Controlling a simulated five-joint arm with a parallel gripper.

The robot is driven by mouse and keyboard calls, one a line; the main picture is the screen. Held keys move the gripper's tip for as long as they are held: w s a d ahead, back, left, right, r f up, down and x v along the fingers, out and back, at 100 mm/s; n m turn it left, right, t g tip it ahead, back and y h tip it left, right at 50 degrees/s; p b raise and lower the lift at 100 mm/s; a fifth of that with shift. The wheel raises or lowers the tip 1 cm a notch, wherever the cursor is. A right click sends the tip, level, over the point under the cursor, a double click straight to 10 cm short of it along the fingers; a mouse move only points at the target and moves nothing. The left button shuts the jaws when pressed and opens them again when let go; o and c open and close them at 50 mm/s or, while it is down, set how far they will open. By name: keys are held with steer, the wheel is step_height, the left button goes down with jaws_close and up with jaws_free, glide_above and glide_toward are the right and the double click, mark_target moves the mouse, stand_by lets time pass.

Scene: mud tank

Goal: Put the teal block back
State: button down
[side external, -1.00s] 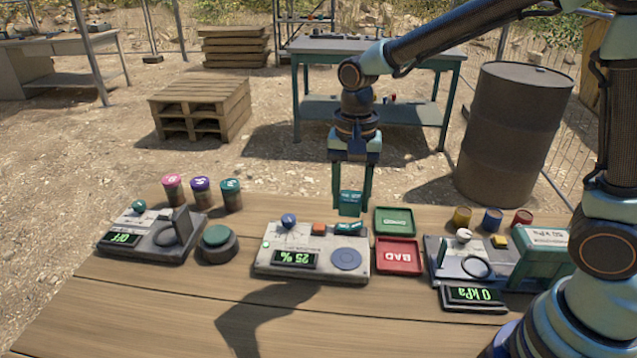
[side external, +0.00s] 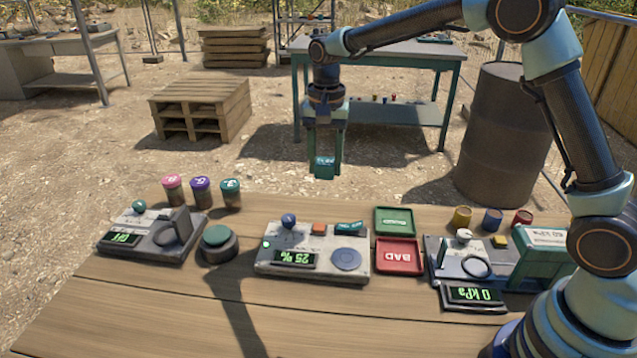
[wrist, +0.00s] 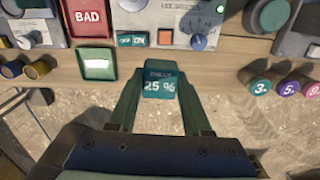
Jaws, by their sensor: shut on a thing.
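My gripper (side external: 325,172) is shut on the teal block (side external: 324,162), which hangs between its fingertips in the air beyond the far edge of the table. In the wrist view the teal block (wrist: 160,83) shows between the fingers of my gripper (wrist: 160,98), with small lettering and a "25 %" marking on its face. A grey console (side external: 300,245) with a green "25 %" display stands on the table below and nearer the camera. It bears a blue knob, an orange button, a teal switch and a round blue pad.
A green tray (side external: 394,221) and a red tray (side external: 399,257) marked BAD lie right of the console. A pressure device (side external: 480,262) reads "0 kPa". Left are a green button (side external: 217,240), an OFF device (side external: 150,236) and numbered jars (side external: 201,192).

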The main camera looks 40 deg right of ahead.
steer(key=w+d+f, duration=0.4)
steer(key=w+f, duration=0.2)
steer(key=f, duration=0.3)
glide_above(322, 214)
steer(key=shift+f, duration=2.55)
steer(key=shift+f, duration=1.2)
steer(key=shift+c, duration=1.3)
jaws_free()
steer(key=shift+o, duration=0.3)
steer(key=shift+o, duration=1)
steer(key=shift+r, duration=0.1)
step_height(322, 214, up, 7)
steer(key=shift+r, duration=0.2)
